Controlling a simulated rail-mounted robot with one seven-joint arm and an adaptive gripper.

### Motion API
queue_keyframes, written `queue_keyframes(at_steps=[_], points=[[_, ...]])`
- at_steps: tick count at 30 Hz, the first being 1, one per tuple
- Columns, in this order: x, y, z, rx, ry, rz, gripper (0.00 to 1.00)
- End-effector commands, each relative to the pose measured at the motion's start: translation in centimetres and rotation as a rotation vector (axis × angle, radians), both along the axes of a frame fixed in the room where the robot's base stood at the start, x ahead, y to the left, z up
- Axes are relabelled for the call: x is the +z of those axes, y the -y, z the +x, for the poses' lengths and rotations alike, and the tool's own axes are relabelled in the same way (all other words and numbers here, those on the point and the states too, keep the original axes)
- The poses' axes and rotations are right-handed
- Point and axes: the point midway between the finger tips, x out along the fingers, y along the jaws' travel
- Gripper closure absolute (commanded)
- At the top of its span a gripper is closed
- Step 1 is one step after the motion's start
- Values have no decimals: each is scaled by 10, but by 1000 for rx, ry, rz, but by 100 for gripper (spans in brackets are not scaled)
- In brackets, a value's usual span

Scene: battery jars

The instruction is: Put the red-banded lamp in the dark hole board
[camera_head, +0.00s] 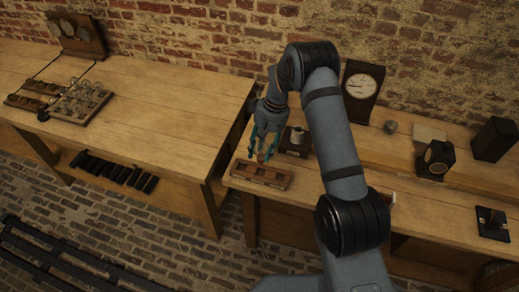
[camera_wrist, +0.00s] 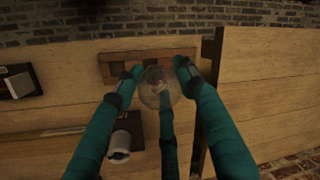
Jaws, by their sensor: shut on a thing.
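My gripper (camera_head: 264,152) has its teal fingers closed around a clear round glass lamp (camera_wrist: 155,88). In the wrist view the fingertips (camera_wrist: 154,80) meet the sides of the glass. A red band on the lamp cannot be made out. A brown wooden board with dark square-looking recesses (camera_head: 262,176) lies on the right bench near its left end. The lamp is held above or just behind this board; the exact gap cannot be told. The board also shows in the wrist view (camera_wrist: 182,54), partly hidden by the lamp and fingers.
A grey-white cylinder on a dark base (camera_head: 296,140) stands close right of my gripper and shows in the wrist view (camera_wrist: 120,142). A clock (camera_head: 363,80) stands behind. The left bench (camera_head: 170,100) holds a tray of several glass lamps (camera_head: 80,103). A gap separates the benches.

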Motion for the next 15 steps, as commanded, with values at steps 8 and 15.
queue_keyframes(at_steps=[8,15], points=[[-7,1,5,53,-2,1,80],[-27,0,5,52,-1,1,80]])
